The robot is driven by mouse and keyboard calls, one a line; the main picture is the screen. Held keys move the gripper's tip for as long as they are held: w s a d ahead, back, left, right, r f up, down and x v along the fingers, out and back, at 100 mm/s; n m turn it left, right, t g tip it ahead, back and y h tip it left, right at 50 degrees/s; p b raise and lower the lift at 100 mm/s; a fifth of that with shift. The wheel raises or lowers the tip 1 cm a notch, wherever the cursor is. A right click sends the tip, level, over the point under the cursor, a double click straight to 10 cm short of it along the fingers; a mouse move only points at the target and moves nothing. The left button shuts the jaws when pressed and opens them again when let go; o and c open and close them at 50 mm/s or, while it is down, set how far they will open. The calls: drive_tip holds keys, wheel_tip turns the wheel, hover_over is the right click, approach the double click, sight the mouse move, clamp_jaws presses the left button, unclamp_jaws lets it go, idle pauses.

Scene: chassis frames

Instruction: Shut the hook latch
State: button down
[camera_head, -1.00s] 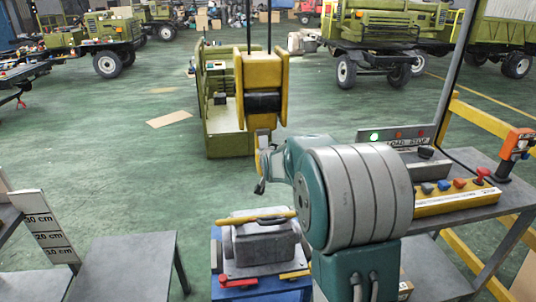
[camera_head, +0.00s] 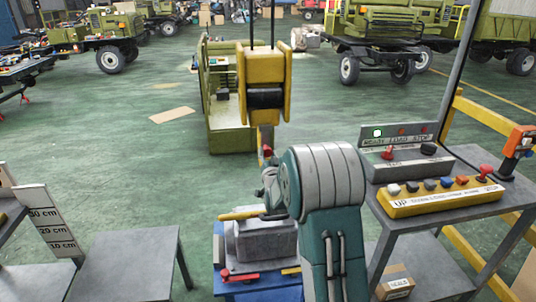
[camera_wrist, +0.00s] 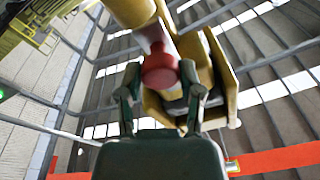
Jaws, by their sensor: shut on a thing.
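The yellow hook block (camera_head: 264,82) hangs from two dark cables in the head view. A grey shank (camera_head: 265,137) shows below it. A small red part (camera_head: 267,152), apparently on the hook latch, shows under the block. In the wrist view, a round red end (camera_wrist: 160,68) sits between the two fingers of my gripper (camera_wrist: 160,85), and the fingers are shut on it. The yellow block (camera_wrist: 215,70) shows behind and to the right. The hook's shape and how far the latch stands open cannot be told; my arm hides part of this area in the head view.
A grey machine part on a blue stand (camera_head: 262,288) is below my arm, with a yellow bar (camera_head: 241,213) on it. A control panel (camera_head: 440,197) stands on the right table. A grey table (camera_head: 125,265) is at left.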

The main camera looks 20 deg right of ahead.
drive_tip(key=shift+f, duration=0.5)
drive_tip(key=shift+c, duration=1.3)
unclamp_jaws()
drive_tip(key=shift+r, duration=0.15)
drive_tip(key=shift+r, duration=0.1)
wheel_tip(320, 180, up, 10)
drive_tip(key=shift+w+f, duration=0.1)
drive_tip(key=shift+a, duration=0.1)
